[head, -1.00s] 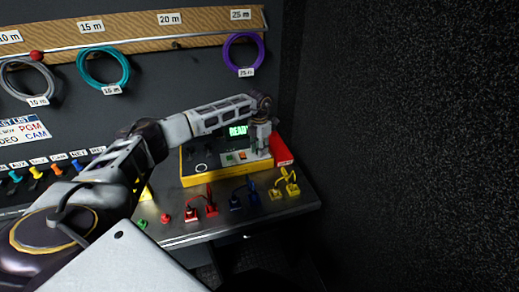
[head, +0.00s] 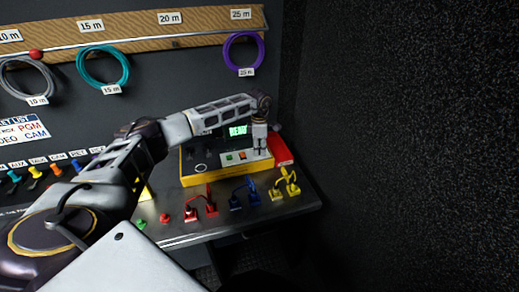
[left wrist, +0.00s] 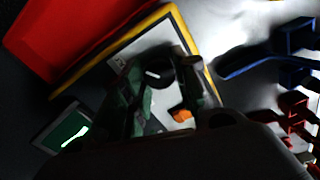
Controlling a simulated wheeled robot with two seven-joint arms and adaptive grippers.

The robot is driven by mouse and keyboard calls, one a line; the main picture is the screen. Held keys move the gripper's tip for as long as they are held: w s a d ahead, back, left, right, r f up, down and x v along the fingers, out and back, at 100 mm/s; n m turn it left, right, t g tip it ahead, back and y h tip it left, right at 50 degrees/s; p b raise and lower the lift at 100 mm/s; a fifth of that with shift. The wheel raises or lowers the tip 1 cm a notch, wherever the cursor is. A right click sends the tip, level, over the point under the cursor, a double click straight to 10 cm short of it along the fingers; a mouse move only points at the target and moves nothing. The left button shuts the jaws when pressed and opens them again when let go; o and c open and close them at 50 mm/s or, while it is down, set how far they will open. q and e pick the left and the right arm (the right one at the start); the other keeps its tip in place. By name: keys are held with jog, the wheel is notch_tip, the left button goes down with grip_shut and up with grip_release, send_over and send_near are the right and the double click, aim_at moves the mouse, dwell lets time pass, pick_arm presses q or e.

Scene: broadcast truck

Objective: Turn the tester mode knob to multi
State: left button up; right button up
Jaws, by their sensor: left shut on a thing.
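The tester (head: 225,176) is a dark box with a yellow rim, a green READY display (head: 238,131), and green and orange buttons. It stands on the bench below the cable board. My left gripper (head: 260,150) points down at the right part of its panel. In the left wrist view, the black mode knob (left wrist: 158,74) with a white mark sits between the fingers of my left gripper (left wrist: 163,85), which is shut on it. The head view hides the knob behind the gripper, and I cannot read its labels. My right gripper is not in view.
A red box (head: 281,149) stands right behind the tester. Red (head: 211,208), blue (head: 236,202) and yellow (head: 293,187) plugs with short leads lie along the bench front. A dark wall closes the right side. Coiled cables hang on the back wall.

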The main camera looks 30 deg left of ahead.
pick_arm(q)
jog(key=shift+m, duration=0.4)
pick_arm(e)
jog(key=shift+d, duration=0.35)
pick_arm(q)
jog(key=shift+r, duration=0.1)
jog(key=o, duration=1)
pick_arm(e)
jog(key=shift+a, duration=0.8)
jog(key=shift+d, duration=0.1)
